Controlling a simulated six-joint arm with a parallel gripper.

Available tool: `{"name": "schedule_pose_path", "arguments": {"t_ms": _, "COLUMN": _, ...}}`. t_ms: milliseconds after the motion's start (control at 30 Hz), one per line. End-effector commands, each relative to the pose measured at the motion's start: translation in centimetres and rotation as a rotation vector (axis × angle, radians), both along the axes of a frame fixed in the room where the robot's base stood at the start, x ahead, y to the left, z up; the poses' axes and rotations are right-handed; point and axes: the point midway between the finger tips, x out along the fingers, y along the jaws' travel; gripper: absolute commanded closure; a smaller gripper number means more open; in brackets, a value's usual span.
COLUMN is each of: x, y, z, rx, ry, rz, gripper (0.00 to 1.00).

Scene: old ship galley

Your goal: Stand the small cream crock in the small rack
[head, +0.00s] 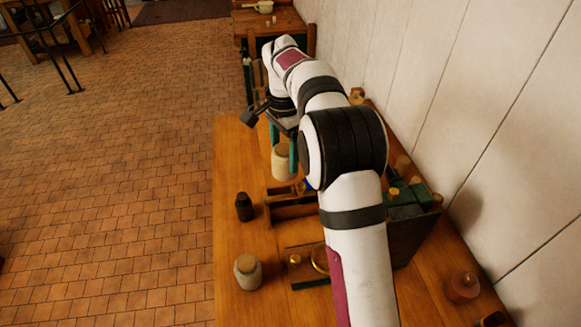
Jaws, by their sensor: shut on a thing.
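My gripper (284,153) has green fingers and is shut on a cream crock (283,166) with a tan top. The crock looks upright, just behind a low brown wooden rack (288,211). I cannot tell how far it is above the table. My arm covers the right part of the rack.
A dark bottle (244,207) stands left of the rack. A green-edged tray (306,284) with brass things lies in front of it. A dark crate (407,232) with green and corked things stands right, by the wall. The table's (228,160) left strip is mostly clear.

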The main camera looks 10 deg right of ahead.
Motion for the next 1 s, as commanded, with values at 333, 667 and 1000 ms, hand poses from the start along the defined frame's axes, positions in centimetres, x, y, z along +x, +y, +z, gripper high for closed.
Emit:
{"name": "schedule_pose_path", "arguments": {"t_ms": 333, "x": 1.9, "y": 0.7, "z": -5.4, "rx": -0.001, "ry": 0.002, "rz": -0.552, "gripper": 1.0}}
{"name": "schedule_pose_path", "arguments": {"t_ms": 667, "x": 2.4, "y": 0.9, "z": -7.9, "rx": 0.0, "ry": 0.002, "rz": -0.726, "gripper": 1.0}}
{"name": "schedule_pose_path", "arguments": {"t_ms": 1000, "x": 2.4, "y": 0.9, "z": -12.4, "rx": -0.001, "ry": 0.001, "rz": -0.723, "gripper": 1.0}}
